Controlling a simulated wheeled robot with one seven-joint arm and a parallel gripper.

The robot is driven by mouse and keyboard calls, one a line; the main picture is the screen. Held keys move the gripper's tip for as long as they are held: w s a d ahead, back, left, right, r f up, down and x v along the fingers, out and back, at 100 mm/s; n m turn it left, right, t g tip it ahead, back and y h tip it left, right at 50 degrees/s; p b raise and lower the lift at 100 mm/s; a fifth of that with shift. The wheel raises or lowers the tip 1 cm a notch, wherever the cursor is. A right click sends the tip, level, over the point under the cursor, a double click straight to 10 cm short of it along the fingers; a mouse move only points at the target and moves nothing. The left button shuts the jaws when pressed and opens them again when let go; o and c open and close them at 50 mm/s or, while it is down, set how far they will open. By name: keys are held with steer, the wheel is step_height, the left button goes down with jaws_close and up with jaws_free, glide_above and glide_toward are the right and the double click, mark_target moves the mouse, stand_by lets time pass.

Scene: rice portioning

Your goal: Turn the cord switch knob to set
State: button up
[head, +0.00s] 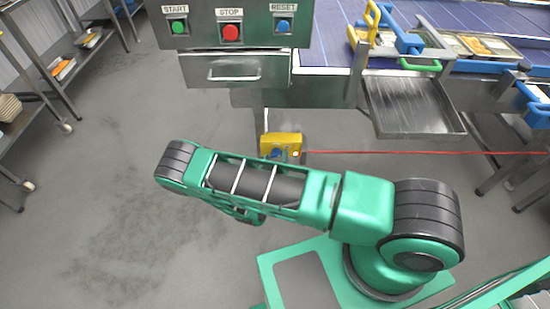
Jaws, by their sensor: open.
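The cord switch is a yellow box (287,139) mounted low below the conveyor's front edge, near the middle of the head view. A blue knob (277,154) shows on its lower front, with a small pale spot beside it. Which position the knob points to is too small to tell. A taut red cord (420,153) runs from the box to the right. My green arm stretches across just in front of and below the switch in the picture. My gripper cannot be made out; a small dark and green part shows under the arm, but no fingertips are visible.
Above the switch is a steel panel with START (178,26), STOP (231,33) and RESET (284,25) buttons, with a handled drawer (235,70) below. A steel tray (413,104) juts out at right. Racks (62,70) stand at left. Open floor (100,190) lies at left.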

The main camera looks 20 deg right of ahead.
steer(key=shift+w+f, duration=0.1)
steer(key=shift+w, duration=0.1)
steer(key=c, duration=1.1)
steer(key=shift+o, duration=0.3)
steer(key=n+h, duration=0.2)
steer(key=n, duration=0.1)
steer(key=n+h, duration=0.1)
steer(key=n, duration=0.1)
steer(key=shift+a+f, duration=0.25)
steer(key=n, duration=0.1)
steer(key=n+t+h, duration=0.1)
steer(key=n, duration=0.1)
steer(key=n+h, duration=0.1)
steer(key=n, duration=0.1)
steer(key=shift+a+f, duration=0.1)
steer(key=shift+f, duration=0.15)
steer(key=shift+n+t, duration=0.3)
steer(key=shift+n, duration=0.1)
